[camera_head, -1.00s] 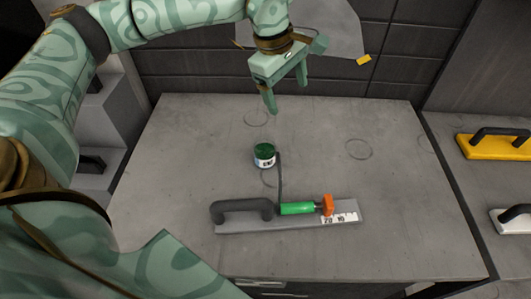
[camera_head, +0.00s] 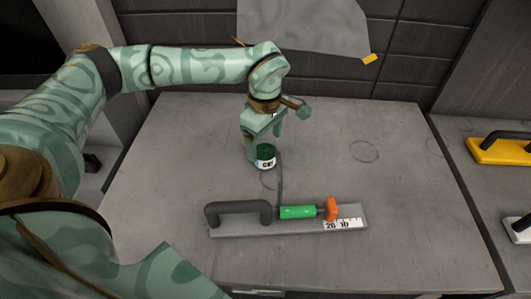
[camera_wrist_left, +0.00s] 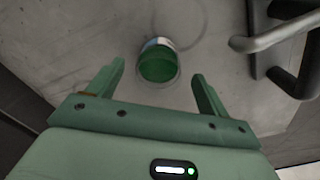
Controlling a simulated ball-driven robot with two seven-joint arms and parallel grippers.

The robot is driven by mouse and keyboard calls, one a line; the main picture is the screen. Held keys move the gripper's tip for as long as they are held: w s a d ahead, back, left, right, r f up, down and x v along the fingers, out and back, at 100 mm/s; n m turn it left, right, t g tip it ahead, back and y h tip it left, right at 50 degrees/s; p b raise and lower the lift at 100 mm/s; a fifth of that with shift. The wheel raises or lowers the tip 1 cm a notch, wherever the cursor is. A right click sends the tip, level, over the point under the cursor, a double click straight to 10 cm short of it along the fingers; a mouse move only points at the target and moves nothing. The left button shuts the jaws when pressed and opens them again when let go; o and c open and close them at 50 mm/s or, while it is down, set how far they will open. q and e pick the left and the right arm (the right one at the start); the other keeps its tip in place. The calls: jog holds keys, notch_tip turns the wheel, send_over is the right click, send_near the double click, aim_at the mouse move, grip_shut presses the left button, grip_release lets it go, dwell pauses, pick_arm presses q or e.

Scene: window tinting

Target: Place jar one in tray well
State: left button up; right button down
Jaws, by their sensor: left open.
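A small jar (camera_head: 265,160) with a dark green lid and a white label stands upright on the grey table. My left gripper (camera_head: 264,144) is open and empty, pointing down just above and behind the jar. In the left wrist view the jar (camera_wrist_left: 158,62) appears between the two spread fingertips, with a gap on each side. I cannot tell its exact height over the lid. No tray with a well can be made out in these frames. My right gripper is out of view.
A yellow handled tool (camera_head: 498,151) lies on the right surface. The table's right side is clear.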

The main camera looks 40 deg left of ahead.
pick_arm(q)
notch_tip(320, 180, down, 5)
jog(key=shift+w+r+b, duration=0.1)
jog(key=shift+r+b, duration=0.05)
jog(key=shift+b, duration=0.6)
jog(key=shift+r, duration=0.15)
jog(key=shift+c, duration=0.9)
jog(key=c, duration=1)
